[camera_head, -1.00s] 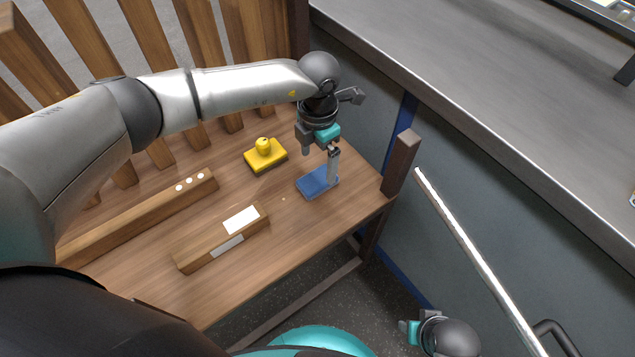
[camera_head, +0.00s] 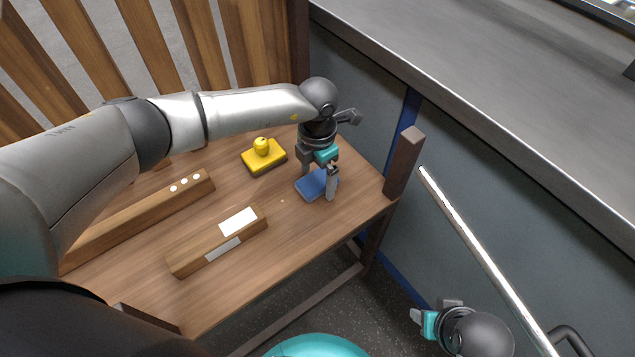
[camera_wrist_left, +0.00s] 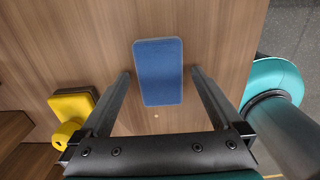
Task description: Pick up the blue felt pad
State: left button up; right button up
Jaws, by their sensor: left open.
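The blue felt pad (camera_head: 311,186) lies flat on the wooden bench seat near its right end. In the left wrist view the pad (camera_wrist_left: 158,72) lies between the two finger lines, with a gap on each side. My left gripper (camera_head: 318,182) is open and low over the pad, pointing down, with one finger in front of the pad's right part. It also shows in the left wrist view (camera_wrist_left: 159,78), empty. My right gripper (camera_head: 424,322) is at the bottom right, away from the bench; its finger gap is not clear.
A yellow block with a round knob (camera_head: 264,157) sits left of my left gripper. A wooden bar with a white label (camera_head: 217,243) and a longer bar with white dots (camera_head: 140,218) lie further left. A dark post (camera_head: 403,164) stands at the bench's right corner.

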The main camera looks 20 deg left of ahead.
pick_arm(q)
jog(key=shift+c, duration=0.2)
jog(key=c, duration=1.3)
jog(key=shift+r, duration=0.2)
